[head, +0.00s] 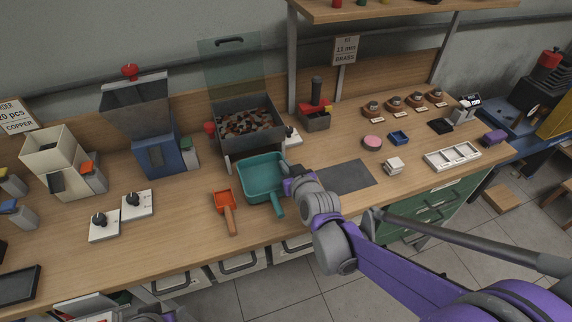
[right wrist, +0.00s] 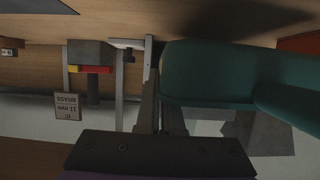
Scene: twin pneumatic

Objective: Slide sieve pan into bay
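The teal sieve pan (head: 262,172) sits on the bench in front of the bay, with its handle (head: 277,205) toward the front edge. The bay is the low opening between the legs (head: 227,162) under the grey hopper of mixed pieces (head: 222,128). The pan is outside it, its far side close to it. My right gripper (head: 292,184) is at the pan's right wall. In the right wrist view the sieve pan (right wrist: 205,72) fills the right, and my right gripper (right wrist: 156,75) has its fingers close together at the wall, one partly hidden by the pan. My left gripper is out of view.
An orange scoop (head: 226,202) lies left of the pan. A dark grey mat (head: 346,177) lies to its right. A white switch box (head: 292,137) stands by the hopper's right leg, and a red-and-grey device (head: 315,118) stands farther right.

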